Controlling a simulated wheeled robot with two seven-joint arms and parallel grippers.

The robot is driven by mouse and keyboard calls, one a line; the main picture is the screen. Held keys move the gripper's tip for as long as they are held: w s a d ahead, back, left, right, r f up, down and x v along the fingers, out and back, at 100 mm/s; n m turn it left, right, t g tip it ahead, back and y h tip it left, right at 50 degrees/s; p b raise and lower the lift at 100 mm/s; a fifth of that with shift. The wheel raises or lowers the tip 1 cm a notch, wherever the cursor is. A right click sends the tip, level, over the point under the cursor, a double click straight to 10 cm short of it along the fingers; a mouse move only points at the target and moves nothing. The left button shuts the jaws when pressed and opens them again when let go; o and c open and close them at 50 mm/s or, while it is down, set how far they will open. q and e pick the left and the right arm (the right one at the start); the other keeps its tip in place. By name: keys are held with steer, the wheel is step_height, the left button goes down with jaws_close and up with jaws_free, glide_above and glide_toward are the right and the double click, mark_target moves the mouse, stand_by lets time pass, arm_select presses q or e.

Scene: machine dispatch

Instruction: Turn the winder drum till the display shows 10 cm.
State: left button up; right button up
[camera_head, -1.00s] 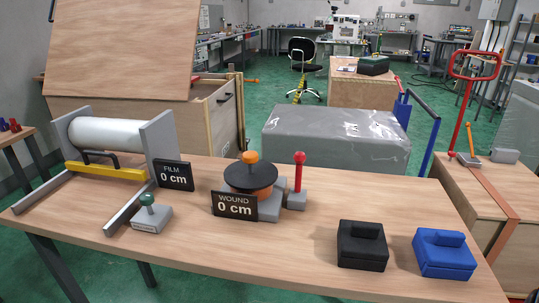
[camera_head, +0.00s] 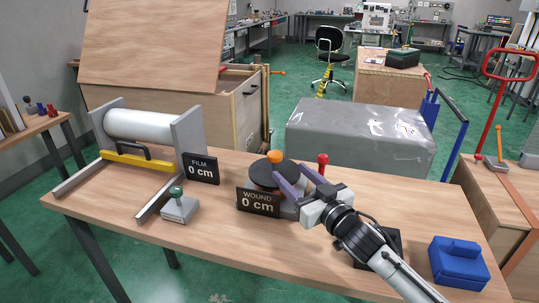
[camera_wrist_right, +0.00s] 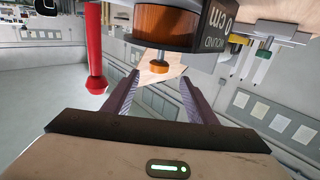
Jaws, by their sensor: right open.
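The winder drum (camera_head: 261,176) has a black disc top and an orange knob (camera_head: 275,156). Its display (camera_head: 258,202) in front reads "WOUND 0 cm". My right gripper (camera_head: 290,174) is open at the drum's right side, its purple fingers pointing at the knob and hiding part of the disc. In the right wrist view the orange knob (camera_wrist_right: 159,67) shows between and beyond the two spread fingers (camera_wrist_right: 158,84); I cannot tell whether they touch it. The drum's copper-coloured side (camera_wrist_right: 165,24) also shows there. My left gripper is not in view.
A red-knobbed lever (camera_head: 322,160) stands just right of the drum. The film roll (camera_head: 150,125) with its yellow bar, a "FILM 0 cm" display (camera_head: 201,169) and a green-knobbed block (camera_head: 180,207) are to the left. A blue block (camera_head: 458,263) sits at right; my arm partly covers a black one.

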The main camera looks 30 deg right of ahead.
mark_target(278, 161)
steer(key=w, duration=0.6)
steer(key=w+d+p, duration=0.1)
steer(key=w, duration=0.3)
jaws_close()
